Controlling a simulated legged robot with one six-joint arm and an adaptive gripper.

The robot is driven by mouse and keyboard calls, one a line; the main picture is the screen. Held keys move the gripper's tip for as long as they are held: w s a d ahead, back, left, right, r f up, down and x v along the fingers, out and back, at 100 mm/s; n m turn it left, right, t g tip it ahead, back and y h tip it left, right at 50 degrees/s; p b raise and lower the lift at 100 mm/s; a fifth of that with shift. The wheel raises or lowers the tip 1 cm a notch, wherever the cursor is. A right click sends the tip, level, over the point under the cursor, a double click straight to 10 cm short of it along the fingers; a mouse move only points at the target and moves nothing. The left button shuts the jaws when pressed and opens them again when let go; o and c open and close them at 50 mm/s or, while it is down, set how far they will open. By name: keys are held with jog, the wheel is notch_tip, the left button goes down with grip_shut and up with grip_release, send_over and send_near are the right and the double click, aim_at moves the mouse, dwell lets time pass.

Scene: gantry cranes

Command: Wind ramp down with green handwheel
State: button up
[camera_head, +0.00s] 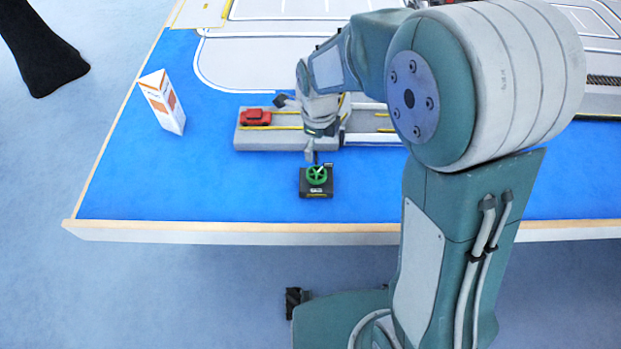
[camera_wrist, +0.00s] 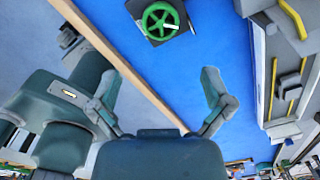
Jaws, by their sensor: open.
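The green handwheel (camera_head: 317,174) sits on a small black box (camera_head: 318,192) on the blue table top. In the wrist view the wheel (camera_wrist: 161,20) is at the top centre, with a white marker on its right side. My gripper (camera_head: 316,157) is just behind and above the wheel in the head view. In the wrist view its two fingers are spread wide, and the wheel lies beyond the fingertips, not between them. I cannot clearly pick out the ramp; my arm hides part of the grey deck.
A red toy car (camera_head: 255,117) stands on a grey deck (camera_head: 245,140) with yellow lines behind the wheel. A white and orange box (camera_head: 162,101) stands upright at the left. The wooden table edge (camera_head: 240,232) runs in front. Blue table surface beside the wheel is clear.

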aim_at(318, 173)
notch_tip(318, 173, down, 10)
jog(key=shift+f, duration=0.25)
jog(key=shift+d+f, duration=0.1)
jog(key=shift+f, duration=0.2)
jog(key=shift+d, duration=0.15)
jog(key=c, duration=1)
